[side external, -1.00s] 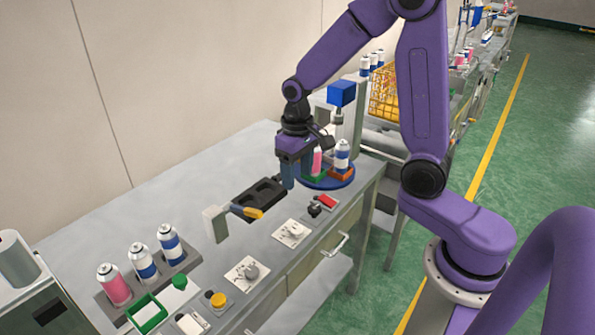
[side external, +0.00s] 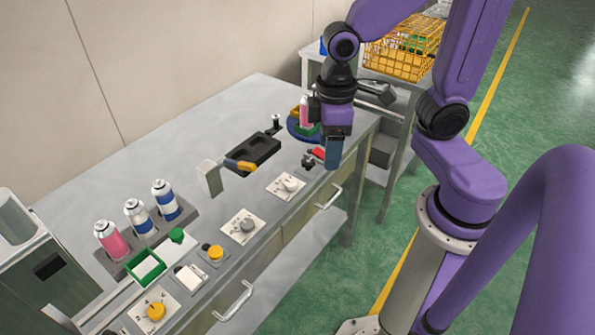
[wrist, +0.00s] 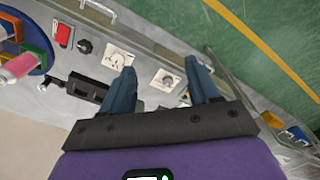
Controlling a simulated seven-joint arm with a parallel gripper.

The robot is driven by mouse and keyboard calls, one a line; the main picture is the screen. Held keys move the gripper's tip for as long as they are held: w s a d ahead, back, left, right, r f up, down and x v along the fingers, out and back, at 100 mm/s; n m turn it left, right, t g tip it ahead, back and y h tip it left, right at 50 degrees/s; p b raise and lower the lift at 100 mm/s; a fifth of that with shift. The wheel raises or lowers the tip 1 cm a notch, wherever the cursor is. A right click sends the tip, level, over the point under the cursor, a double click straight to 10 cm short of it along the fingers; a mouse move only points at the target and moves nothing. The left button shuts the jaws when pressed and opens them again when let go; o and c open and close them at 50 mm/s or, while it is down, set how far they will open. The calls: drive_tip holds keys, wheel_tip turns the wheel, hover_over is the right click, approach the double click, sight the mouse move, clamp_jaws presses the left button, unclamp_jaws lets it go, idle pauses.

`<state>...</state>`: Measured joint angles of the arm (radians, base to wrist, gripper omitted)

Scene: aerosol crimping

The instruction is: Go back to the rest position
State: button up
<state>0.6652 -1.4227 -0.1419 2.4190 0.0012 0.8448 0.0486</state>
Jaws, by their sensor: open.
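My gripper (side external: 333,160) is above the front edge of the bench (side external: 180,135), pointing down, near the red square button (side external: 319,152). In the wrist view my gripper (wrist: 158,68) has its two blue fingers well apart with nothing between them. The blue turntable (side external: 300,136) stands behind it at the far right end of the bench, partly hidden by my gripper. A pink can (side external: 304,112) is on it; the pink can also shows in the wrist view (wrist: 20,66).
A black tray (side external: 262,147) with a yellow-handled part (side external: 240,165) lies mid-bench. A grey rack at the left holds a pink can (side external: 110,242) and two blue-and-white cans. Dials and a yellow button (side external: 215,252) line the front. A yellow wire basket (side external: 400,45) stands behind.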

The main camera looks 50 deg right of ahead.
drive_tip(key=s+r+n, duration=0.1)
drive_tip(key=s+n, duration=0.3)
drive_tip(key=s, duration=0.5)
drive_tip(key=shift+s+d, duration=0.25)
drive_tip(key=shift+d, duration=0.2)
